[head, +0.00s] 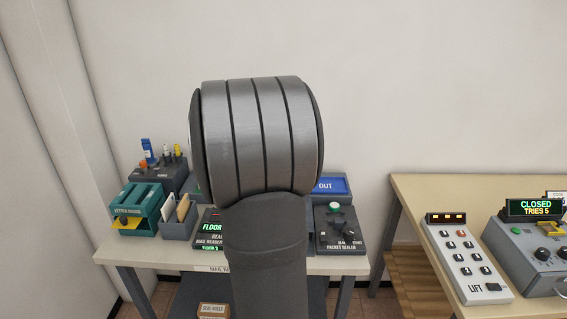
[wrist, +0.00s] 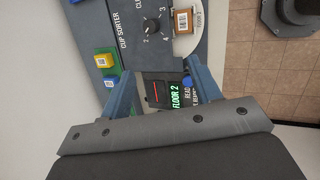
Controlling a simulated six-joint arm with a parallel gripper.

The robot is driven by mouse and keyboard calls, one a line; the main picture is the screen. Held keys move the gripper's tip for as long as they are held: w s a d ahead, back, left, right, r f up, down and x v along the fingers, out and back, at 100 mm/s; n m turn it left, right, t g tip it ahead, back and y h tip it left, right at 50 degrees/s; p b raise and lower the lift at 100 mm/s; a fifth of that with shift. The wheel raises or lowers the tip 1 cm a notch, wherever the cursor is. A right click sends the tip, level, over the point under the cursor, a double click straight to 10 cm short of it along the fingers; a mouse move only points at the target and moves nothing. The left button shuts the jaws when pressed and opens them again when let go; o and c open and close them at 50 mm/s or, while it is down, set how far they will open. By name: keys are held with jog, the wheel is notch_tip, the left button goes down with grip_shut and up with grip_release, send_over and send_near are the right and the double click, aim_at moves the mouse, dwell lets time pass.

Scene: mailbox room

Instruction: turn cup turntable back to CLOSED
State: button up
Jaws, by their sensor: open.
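In the wrist view, a grey-blue panel marked CUP SORTER (wrist: 122,30) carries a round black knob (wrist: 152,26) with numbers around it. The part of the label beside the knob is cut off, and I cannot tell whether this is the cup turntable's control. My gripper (wrist: 163,88) is open, its two blue fingers apart, near the panel's edge. A dark unit with a green FLOOR 2 display (wrist: 177,97) shows between and beyond the fingers. In the head view my arm hides the gripper and the middle of the left table.
In the head view, a packet sealer (head: 338,230) and letter holder (head: 140,207) flank my arm. The right table holds a LIFT panel (head: 465,262) and a CLOSED, TRIES 5 display (head: 534,208).

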jog(key=n, duration=0.1)
jog(key=w+n, duration=0.1)
jog(key=n, duration=0.1)
jog(key=w+n, duration=0.1)
jog(key=n, duration=0.1)
jog(key=shift+w+a+f+g, duration=0.15)
jog(key=shift+w+a+g, duration=0.05)
jog(key=shift+w+g, duration=0.1)
jog(key=shift+c, duration=0.3)
jog(key=w+d+f+n, duration=0.1)
jog(key=w+f, duration=0.1)
jog(key=f, duration=0.3)
jog(key=w+d+f+n, duration=0.1)
jog(key=w+d+f, duration=0.1)
jog(key=f, duration=0.3)
jog(key=w+d+f+n, duration=0.1)
jog(key=f, duration=0.5)
jog(key=shift+w+d+f+h, duration=0.1)
jog(key=shift+w+d+h, duration=0.2)
jog(key=shift+w+h, duration=0.1)
jog(key=shift+c, duration=0.2)
grip_shut()
